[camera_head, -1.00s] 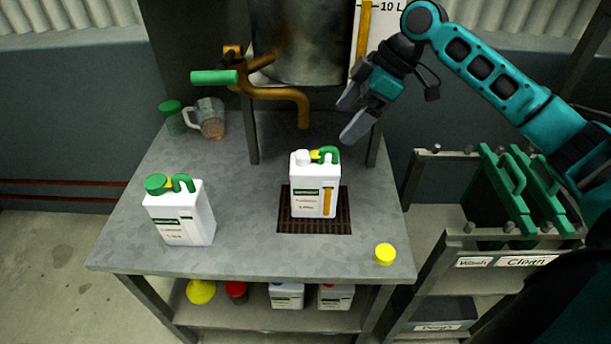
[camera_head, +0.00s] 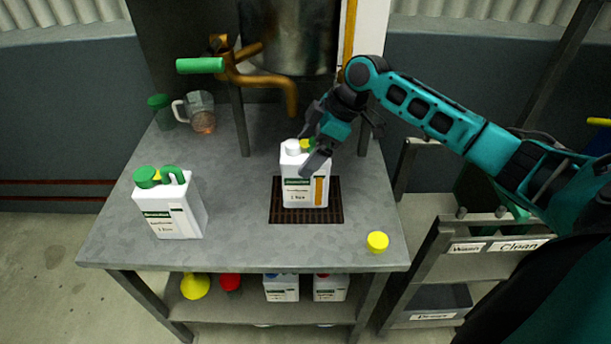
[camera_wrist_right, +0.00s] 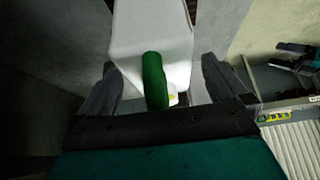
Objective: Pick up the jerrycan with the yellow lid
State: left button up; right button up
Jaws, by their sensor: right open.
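A white jerrycan (camera_head: 298,192) stands upright on the dark grate under the tap. Its cap looks white, with a bit of yellow beside it and a green handle mostly hidden by my gripper. My right gripper (camera_head: 313,150) is open at its top. In the right wrist view, the open fingers (camera_wrist_right: 160,88) lie either side of the green handle (camera_wrist_right: 154,80), apart from it; the white body (camera_wrist_right: 150,35) lies beyond. A second white jerrycan (camera_head: 172,208) with a green lid and handle stands at left. A loose yellow lid (camera_head: 377,242) lies at the table's front right. My left gripper is out of view.
The grey table (camera_head: 240,240) is clear between the jerrycans. A brown tap (camera_head: 285,85) with a green lever and a metal tank (camera_head: 290,35) are just behind. A glass mug (camera_head: 200,112) stands back left. Yellow and red items and white jerrycans (camera_head: 281,288) sit on the lower shelf.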

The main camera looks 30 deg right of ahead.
grip_shut()
jog(key=shift+w+r, duration=0.1)
dwell(1.1)
